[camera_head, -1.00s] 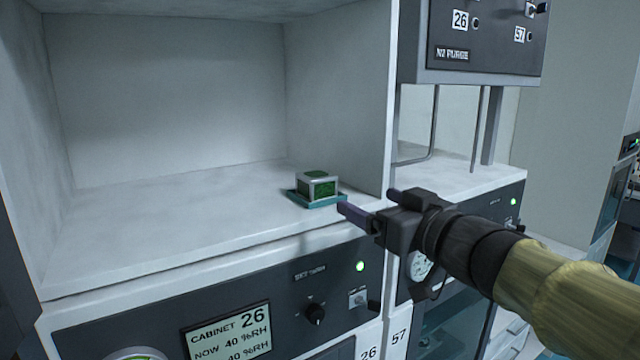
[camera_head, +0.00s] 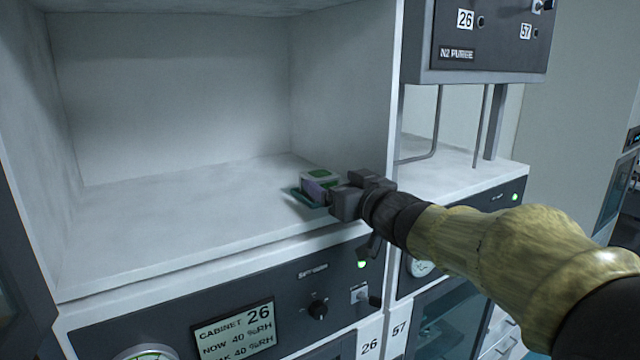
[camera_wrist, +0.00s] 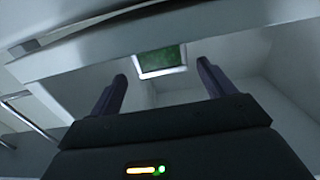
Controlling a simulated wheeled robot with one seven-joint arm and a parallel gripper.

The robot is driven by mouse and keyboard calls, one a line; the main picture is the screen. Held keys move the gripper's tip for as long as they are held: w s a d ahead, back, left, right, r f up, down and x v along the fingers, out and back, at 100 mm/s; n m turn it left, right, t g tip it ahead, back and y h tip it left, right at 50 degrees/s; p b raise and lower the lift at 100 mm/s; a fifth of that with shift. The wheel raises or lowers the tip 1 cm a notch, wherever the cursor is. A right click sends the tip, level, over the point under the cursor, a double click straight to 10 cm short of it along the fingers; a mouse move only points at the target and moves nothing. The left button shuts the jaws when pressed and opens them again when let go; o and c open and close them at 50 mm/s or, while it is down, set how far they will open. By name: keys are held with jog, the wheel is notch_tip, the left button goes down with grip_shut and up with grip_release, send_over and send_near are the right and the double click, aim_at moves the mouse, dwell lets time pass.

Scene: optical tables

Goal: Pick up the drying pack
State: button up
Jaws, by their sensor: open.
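The drying pack (camera_head: 320,175), a small pale-framed box with a green top, sits on a teal tray (camera_head: 303,197) near the front right of the cabinet shelf. My gripper (camera_head: 318,190) is at the pack, and its dark body hides the pack's near right side. In the wrist view the green face of the pack (camera_wrist: 161,58) shows ahead, between and beyond the two spread fingers of my gripper (camera_wrist: 162,78). The jaws are open. I cannot tell whether a finger touches the pack.
The white cabinet shelf (camera_head: 170,215) is otherwise bare, with free room to the left. The cabinet's right wall (camera_head: 345,90) stands close beside the pack. Below the shelf edge is a dark control panel (camera_head: 230,300). A purge box (camera_head: 480,40) hangs at the upper right.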

aim_at(320, 173)
jog(key=shift+s, duration=0.1)
jog(key=p+x, duration=0.3)
jog(key=x, duration=0.1)
jog(key=shift+w+a+r, duration=0.15)
jog(key=shift+w+a, duration=0.1)
jog(key=shift+a, duration=0.1)
jog(key=shift+w+a, duration=0.25)
jog(key=shift+w, duration=0.15)
jog(key=shift+s, duration=0.1)
jog(key=shift+c, duration=0.2)
jog(key=c, duration=1.1)
